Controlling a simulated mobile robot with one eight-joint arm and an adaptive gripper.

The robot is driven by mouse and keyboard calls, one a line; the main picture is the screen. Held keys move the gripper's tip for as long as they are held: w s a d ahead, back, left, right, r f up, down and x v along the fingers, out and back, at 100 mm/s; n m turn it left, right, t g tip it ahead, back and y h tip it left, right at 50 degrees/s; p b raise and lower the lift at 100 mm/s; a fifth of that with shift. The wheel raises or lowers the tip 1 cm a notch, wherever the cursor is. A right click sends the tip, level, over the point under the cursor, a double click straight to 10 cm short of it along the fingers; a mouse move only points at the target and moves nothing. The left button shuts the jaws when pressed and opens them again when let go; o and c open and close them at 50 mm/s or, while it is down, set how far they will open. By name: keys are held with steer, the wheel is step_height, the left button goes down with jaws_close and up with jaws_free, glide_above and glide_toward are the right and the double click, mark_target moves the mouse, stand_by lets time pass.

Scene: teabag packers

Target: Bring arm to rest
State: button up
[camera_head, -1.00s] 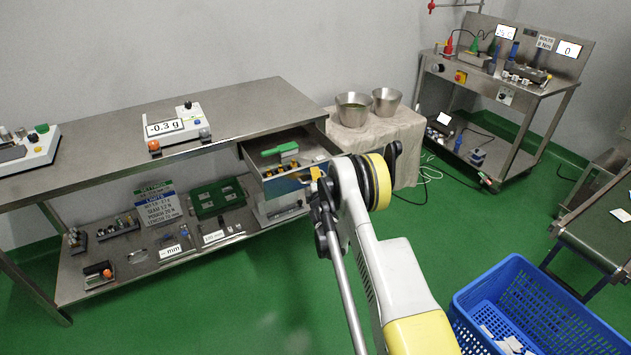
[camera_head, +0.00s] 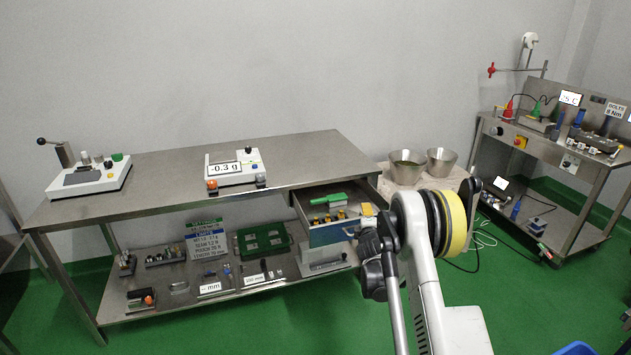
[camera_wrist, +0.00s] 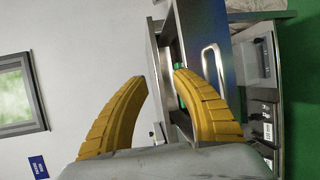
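My gripper (camera_wrist: 160,82) shows in the wrist view as two curved yellow fingers, spread apart with nothing between them. In the head view my gripper (camera_head: 368,212) is mostly hidden behind my own wrist, with only a bit of yellow showing. It is in front of the open drawer (camera_head: 345,232) of the steel bench. The drawer's front and handle (camera_wrist: 212,75) show sideways behind the right finger in the wrist view, and I cannot tell the exact gap.
The steel bench (camera_head: 150,172) carries a scale (camera_head: 232,167) reading -0.3 g and a white device (camera_head: 90,180). The drawer holds a green-handled tool (camera_head: 325,201) and several yellow pieces. Two metal bowls (camera_head: 406,172) stand right of the bench. Green floor is open at front left.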

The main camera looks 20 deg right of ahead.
steer(key=s+a+r+m+g+y, duration=0.1)
steer(key=s+a+r+m, duration=0.25)
steer(key=r, duration=0.45)
steer(key=s+a+r+m+g+y, duration=0.1)
steer(key=s+a+r+m+g, duration=0.1)
steer(key=s+a+r, duration=0.5)
steer(key=s+a+r+m+g+y, duration=0.1)
steer(key=s+a+r+m, duration=0.1)
steer(key=s+a+r, duration=0.3)
steer(key=s+r+m+g, duration=0.1)
steer(key=s+r+m, duration=0.15)
steer(key=s, duration=0.45)
steer(key=s+a+f+m+g+y, duration=0.1)
steer(key=s+a, duration=0.3)
steer(key=s, duration=0.9)
steer(key=s+a+f+m+g+y, duration=0.1)
steer(key=s+a+f+m+g, duration=0.1)
steer(key=s, duration=1)
steer(key=a+f+m, duration=0.1)
steer(key=a+f, duration=0.1)
steer(key=a, duration=0.1)
steer(key=shift+s+a+m+y, duration=0.2)
steer(key=shift+s+m+y, duration=0.15)
steer(key=shift+m+y, duration=0.05)
steer(key=shift+r, duration=0.1)
